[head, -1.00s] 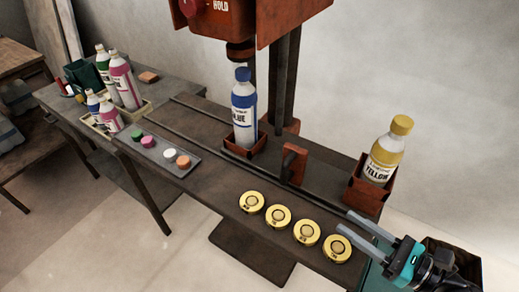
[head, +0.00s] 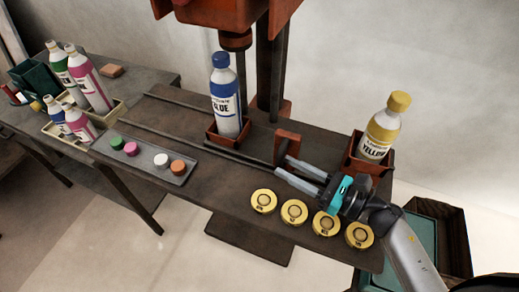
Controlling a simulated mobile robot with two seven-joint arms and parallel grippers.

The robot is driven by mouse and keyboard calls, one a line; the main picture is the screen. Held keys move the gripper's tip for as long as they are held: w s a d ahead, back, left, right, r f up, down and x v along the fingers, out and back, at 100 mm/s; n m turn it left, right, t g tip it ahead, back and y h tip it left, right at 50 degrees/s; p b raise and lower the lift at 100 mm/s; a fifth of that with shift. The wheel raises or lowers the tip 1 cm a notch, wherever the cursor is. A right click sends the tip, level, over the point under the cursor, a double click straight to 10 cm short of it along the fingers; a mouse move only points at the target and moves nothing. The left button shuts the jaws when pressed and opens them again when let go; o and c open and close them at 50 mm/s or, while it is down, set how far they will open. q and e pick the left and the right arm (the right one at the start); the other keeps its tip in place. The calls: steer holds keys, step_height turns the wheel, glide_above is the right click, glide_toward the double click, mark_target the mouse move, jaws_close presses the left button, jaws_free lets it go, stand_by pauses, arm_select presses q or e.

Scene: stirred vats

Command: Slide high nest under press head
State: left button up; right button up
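A red nest (head: 227,138) holding an upright blue-capped bottle (head: 225,95) labelled blue stands on the rail bench, roughly below the press head (head: 236,40). A second red nest (head: 366,160) holds a yellow bottle (head: 381,128) at the bench's right end, away from the head. A red upright handle (head: 287,145) stands between the nests. My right gripper (head: 283,166) is open, its two grey fingers apart, with the tips at the handle's lower part; whether they touch it I cannot tell. My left gripper is not in view.
Several yellow round discs (head: 294,212) lie along the bench's front right, beneath my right arm. A tray (head: 150,160) of coloured caps lies left of them. Bottles in a crate (head: 112,108) stand on the left table. A dark bin (head: 440,235) stands at lower right.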

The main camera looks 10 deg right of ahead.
steer(key=x, duration=0.8)
steer(key=shift+w, duration=0.1)
steer(key=shift+c, duration=0.4)
